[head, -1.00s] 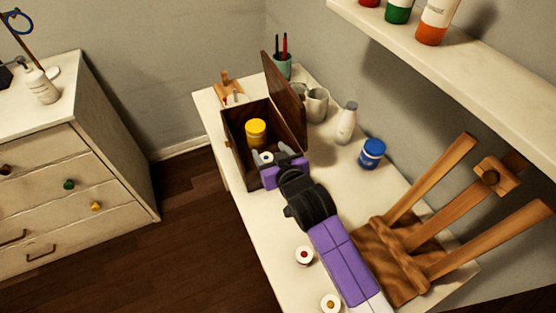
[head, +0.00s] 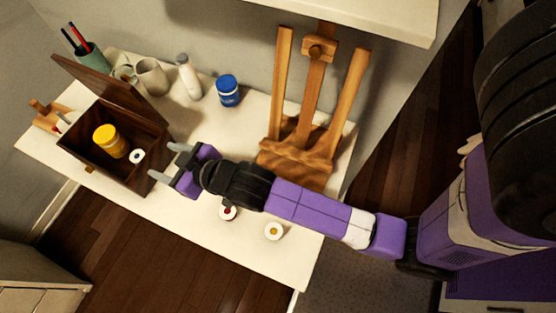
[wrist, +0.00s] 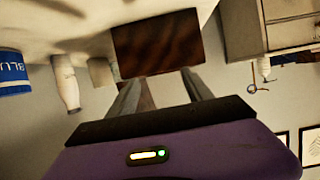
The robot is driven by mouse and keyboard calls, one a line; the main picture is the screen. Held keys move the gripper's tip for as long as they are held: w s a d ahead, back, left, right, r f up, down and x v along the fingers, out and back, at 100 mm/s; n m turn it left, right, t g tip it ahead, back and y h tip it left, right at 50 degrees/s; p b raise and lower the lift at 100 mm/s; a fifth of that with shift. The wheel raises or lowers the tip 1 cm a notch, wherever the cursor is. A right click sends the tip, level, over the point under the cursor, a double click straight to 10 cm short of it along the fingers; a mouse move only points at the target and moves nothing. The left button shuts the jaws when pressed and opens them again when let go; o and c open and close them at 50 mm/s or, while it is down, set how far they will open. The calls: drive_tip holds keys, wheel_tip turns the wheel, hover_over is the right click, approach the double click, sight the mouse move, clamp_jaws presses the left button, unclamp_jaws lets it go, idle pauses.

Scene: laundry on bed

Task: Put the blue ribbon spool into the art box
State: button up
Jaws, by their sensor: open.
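The art box (head: 88,165) is a dark brown wooden box with its lid (head: 105,80) up. Inside it a small white spool with a dark centre (head: 138,156), probably the blue ribbon spool, lies beside a yellow jar (head: 110,141). The centre's colour is too small to be sure of. My gripper (head: 168,161) is open and empty, just right of the box, its fingers pointing towards it. In the wrist view a dark brown wooden panel (wrist: 158,42), seemingly part of the box, is ahead of my gripper (wrist: 160,77); the spool is not visible there.
A red-centred spool (head: 228,212) and a yellow-centred spool (head: 273,231) lie near the table's front edge. A blue jar (head: 228,91), a white bottle (head: 189,76), mugs (head: 152,77) and a wooden easel (head: 300,140) stand along the back.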

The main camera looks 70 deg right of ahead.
drive_tip(key=s+r, duration=0.3)
drive_tip(key=s, duration=1.2)
drive_tip(key=s+r+t, duration=0.1)
drive_tip(key=s+r, duration=0.3)
drive_tip(key=s, duration=1.2)
drive_tip(key=shift+s+d, duration=0.2)
drive_tip(key=shift+d, duration=0.05)
